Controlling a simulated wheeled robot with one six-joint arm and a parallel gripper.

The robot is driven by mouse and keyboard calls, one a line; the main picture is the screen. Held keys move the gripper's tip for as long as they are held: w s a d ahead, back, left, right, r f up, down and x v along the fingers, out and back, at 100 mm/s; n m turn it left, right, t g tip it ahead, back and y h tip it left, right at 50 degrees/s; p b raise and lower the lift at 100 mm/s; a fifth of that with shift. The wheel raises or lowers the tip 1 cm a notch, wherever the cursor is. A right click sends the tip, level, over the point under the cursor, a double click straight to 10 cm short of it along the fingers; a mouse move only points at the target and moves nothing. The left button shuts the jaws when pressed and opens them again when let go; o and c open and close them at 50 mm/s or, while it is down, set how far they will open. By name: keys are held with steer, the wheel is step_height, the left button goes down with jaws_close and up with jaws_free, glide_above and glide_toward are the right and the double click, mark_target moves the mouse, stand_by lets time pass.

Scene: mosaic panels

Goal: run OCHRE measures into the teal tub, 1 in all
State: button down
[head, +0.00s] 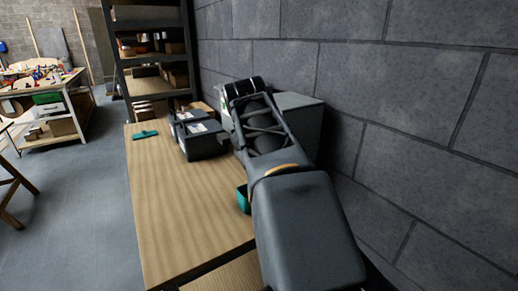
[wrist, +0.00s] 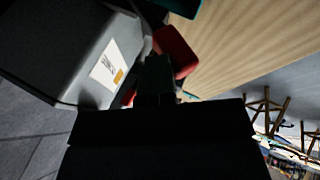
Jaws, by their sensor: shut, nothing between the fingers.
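The teal tub (head: 243,198) sits on the bench, partly hidden behind my arm in the head view. A teal edge at the top of the wrist view (wrist: 188,7) may be the same tub. A grey box (head: 302,110) stands against the wall behind my arm. In the wrist view a grey housing (wrist: 62,45) carries a white label with an orange patch; its lettering is too small to read surely. A red part (wrist: 176,50) shows beside the housing. My gripper (wrist: 157,65) is shut and empty, close to the red part; contact cannot be told.
Black bins (head: 203,141) with white labels stand at the back of the wooden bench (head: 178,210). A teal-headed tool (head: 145,134) lies at its far left. A block wall (head: 420,90) bounds the right; shelves (head: 155,50) stand behind.

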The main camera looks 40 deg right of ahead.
steer(key=p+v, duration=0.5)
steer(key=v, duration=0.5)
steer(key=shift+a+f+p, duration=0.15)
steer(key=shift+a+p, duration=0.2)
steer(key=shift+w, duration=0.1)
steer(key=w+a+f+m+t+y, duration=0.1)
steer(key=a+f, duration=0.2)
steer(key=f, duration=0.4)
steer(key=w+a+f+m+y, duration=0.1)
steer(key=a+f+m+y, duration=0.15)
steer(key=f, duration=0.35)
steer(key=s+a+f+n+g+y, duration=0.1)
steer(key=s+a+f, duration=0.3)
steer(key=a+f, duration=0.7)
steer(key=shift+a+n+y, duration=0.55)
steer(key=shift+n, duration=0.2)
steer(key=shift+d, duration=0.15)
